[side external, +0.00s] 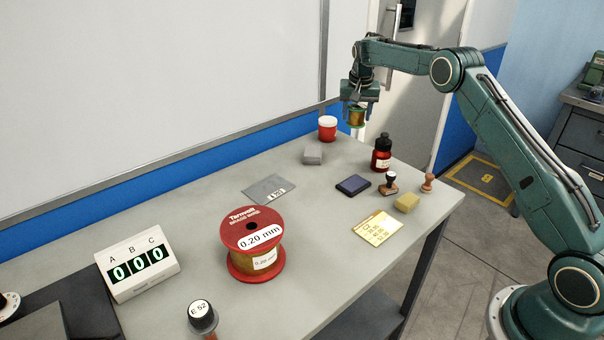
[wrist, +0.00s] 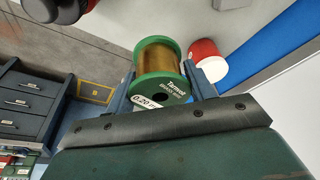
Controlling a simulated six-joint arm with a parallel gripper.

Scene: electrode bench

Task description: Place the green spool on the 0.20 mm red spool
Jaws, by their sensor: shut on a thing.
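The green spool (side external: 356,117), wound with brass-coloured wire, is held in my gripper (side external: 359,108) high above the far end of the bench. In the wrist view the green spool (wrist: 160,80) sits between the two fingers of my gripper (wrist: 165,83), its labelled flange facing the camera. The 0.20 mm red spool (side external: 256,236) stands upright on the bench at the near middle, its labelled top flange bare. My gripper is well apart from it, up and to the right in the side view. The red spool is not identifiable in the wrist view.

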